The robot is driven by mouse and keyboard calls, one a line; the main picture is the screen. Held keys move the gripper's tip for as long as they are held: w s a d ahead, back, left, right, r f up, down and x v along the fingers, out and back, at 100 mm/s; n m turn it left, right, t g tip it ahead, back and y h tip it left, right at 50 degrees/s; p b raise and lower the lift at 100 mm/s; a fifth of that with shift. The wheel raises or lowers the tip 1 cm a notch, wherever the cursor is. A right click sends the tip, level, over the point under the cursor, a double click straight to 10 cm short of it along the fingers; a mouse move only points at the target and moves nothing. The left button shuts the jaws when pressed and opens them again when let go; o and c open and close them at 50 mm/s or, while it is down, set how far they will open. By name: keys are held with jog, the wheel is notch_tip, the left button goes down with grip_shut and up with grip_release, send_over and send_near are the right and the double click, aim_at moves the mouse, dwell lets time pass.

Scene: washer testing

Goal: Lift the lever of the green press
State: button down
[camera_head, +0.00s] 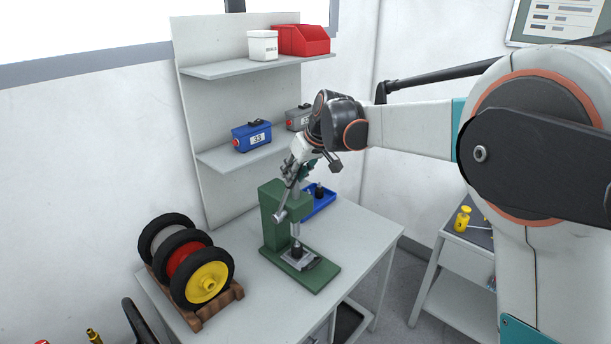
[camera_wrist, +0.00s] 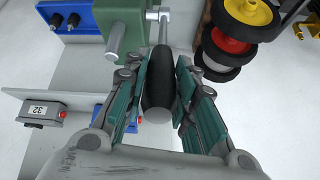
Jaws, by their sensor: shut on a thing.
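The green press (camera_head: 272,213) stands on the grey table, its base (camera_head: 300,270) toward the front. Its metal lever (camera_head: 284,202) slants up from the pivot at the press's side toward my gripper (camera_head: 298,171). In the wrist view, the lever's black handle (camera_wrist: 158,92) lies between the two teal fingers of my gripper (camera_wrist: 165,62), which is shut on it. The press's green body (camera_wrist: 122,27) and metal pivot shaft show just beyond the fingertips. The lever's grip end is partly hidden by my gripper in the head view.
A rack of wheels (camera_head: 205,275) sits left of the press. A blue tray (camera_head: 319,203) lies behind it. Shelves (camera_head: 225,155) behind carry a blue box (camera_head: 251,136), a grey box (camera_head: 298,118) and a red bin (camera_head: 302,40). The table's right part is clear.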

jog(key=shift+w+a+r+g+h+p, duration=0.25)
jog(key=shift+w+a+h+p, duration=0.15)
jog(key=shift+a, duration=0.2)
jog(key=shift+w+a+r+g+h+p, duration=0.2)
jog(key=shift+w+a+r+g+p, duration=0.1)
jog(key=shift+w+a, duration=0.25)
jog(key=c, duration=1.3)
grip_release()
jog(key=shift+a+f, duration=0.1)
jog(key=shift+a, duration=0.05)
jog(key=v, duration=1.2)
